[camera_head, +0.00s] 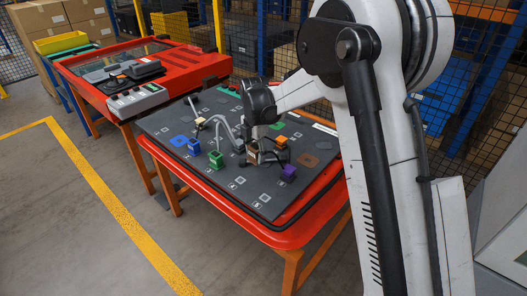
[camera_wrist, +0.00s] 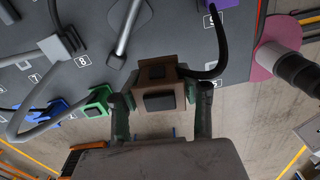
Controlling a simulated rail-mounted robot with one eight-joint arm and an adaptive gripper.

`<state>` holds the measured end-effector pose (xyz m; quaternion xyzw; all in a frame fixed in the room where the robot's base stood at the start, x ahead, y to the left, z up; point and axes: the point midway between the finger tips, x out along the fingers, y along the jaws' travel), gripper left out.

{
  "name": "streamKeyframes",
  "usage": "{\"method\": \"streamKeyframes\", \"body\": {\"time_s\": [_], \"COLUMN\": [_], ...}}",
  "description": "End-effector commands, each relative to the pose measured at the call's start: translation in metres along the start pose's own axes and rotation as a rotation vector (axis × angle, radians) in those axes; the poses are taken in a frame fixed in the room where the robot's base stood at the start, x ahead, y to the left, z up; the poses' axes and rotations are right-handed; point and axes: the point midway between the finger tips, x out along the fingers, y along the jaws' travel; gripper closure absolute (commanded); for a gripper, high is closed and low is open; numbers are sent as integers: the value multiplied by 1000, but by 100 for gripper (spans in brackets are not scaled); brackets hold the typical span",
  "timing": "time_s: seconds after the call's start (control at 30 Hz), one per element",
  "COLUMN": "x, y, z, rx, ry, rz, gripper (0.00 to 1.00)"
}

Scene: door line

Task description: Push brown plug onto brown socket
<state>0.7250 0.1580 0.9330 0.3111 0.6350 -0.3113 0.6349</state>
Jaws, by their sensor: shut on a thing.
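In the wrist view, a brown block-shaped plug (camera_wrist: 157,72) with a dark square face sits between the two fingers of my gripper (camera_wrist: 162,97). The fingers are shut on its sides, and a black cable runs from it to the right. In the head view my gripper (camera_head: 257,157) is low over the middle of the dark board (camera_head: 225,180), with the brown plug mostly hidden in it. A flat brown patch (camera_head: 308,160) lies on the board to the right of my gripper. I cannot tell whether this patch is the brown socket.
Around my gripper stand green (camera_head: 216,159), blue (camera_head: 194,147), orange (camera_head: 281,142) and purple (camera_head: 288,173) blocks. Grey cables arch left of it. A red table rim (camera_head: 255,235) borders the board. A red machine (camera_head: 150,75) stands behind left; the board's front part is mostly clear.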

Motion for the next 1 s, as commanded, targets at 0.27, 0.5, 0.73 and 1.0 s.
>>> {"method": "streamKeyframes", "body": {"time_s": [0.27, 0.5, 0.73, 1.0], "x": [-1, -1, -1, -1], "y": [-10, -21, -30, -42], "z": [27, 54, 80, 110], "rx": [53, 107, 158, 218], "ry": [0, 0, 0, 0], "rz": [0, 0, 0, 0], "gripper": [100, 100, 100, 100]}}
